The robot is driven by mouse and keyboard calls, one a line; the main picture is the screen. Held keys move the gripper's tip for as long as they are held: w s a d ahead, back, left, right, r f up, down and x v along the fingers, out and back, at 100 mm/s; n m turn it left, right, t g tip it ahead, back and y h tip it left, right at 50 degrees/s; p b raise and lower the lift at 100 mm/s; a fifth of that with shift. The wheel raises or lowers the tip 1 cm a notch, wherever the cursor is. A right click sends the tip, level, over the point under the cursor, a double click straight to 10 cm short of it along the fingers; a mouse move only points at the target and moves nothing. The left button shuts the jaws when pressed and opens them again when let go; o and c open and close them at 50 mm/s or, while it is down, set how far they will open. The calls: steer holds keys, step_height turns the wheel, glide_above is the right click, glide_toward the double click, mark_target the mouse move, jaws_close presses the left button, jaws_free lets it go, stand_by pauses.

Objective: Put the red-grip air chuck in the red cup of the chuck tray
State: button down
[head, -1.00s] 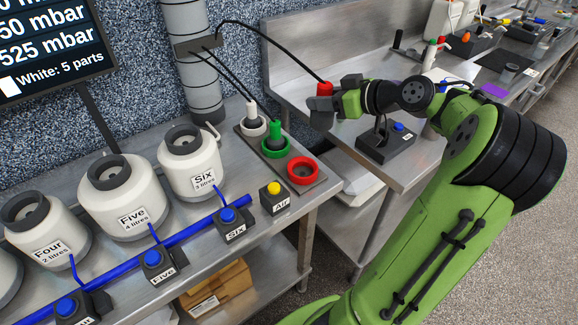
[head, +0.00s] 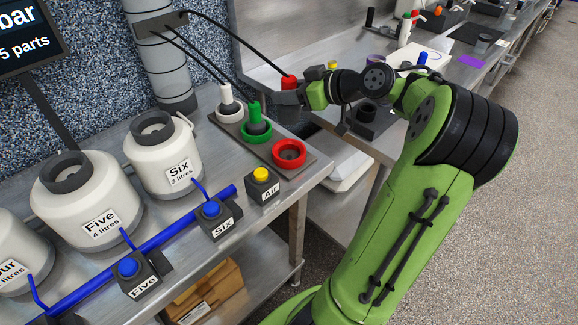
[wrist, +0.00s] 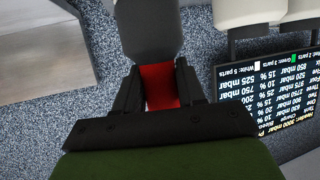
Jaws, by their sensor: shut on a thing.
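My gripper (head: 290,96) is shut on the red-grip air chuck (head: 289,82), whose red grip shows between the fingers. It also shows in the wrist view (wrist: 158,86). A black hose runs from the chuck up to a bracket on the grey column. The chuck tray (head: 304,167) is a dark strip on the bench edge with three cups in a row. The red cup (head: 289,154) at its near end is empty. The held chuck is up and behind the tray, near the bench's far edge. The tray's green and white cups each hold a chuck.
A green-grip chuck (head: 255,117) and a white-grip chuck (head: 227,100) stand in their cups. The Air box (head: 262,186) with a yellow button sits in front of the red cup. Canister Six (head: 162,155) stands left of the tray. A gap separates this bench from the one behind.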

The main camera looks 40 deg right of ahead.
step_height(320, 180, down, 3)
steer(key=shift+r+b, duration=0.1)
steer(key=shift+b, duration=0.8)
step_height(320, 180, down, 10)
steer(key=b, duration=0.3)
steer(key=shift+b, duration=0.3)
steer(key=c, duration=0.7)
jaws_free()
steer(key=shift+o, duration=0.2)
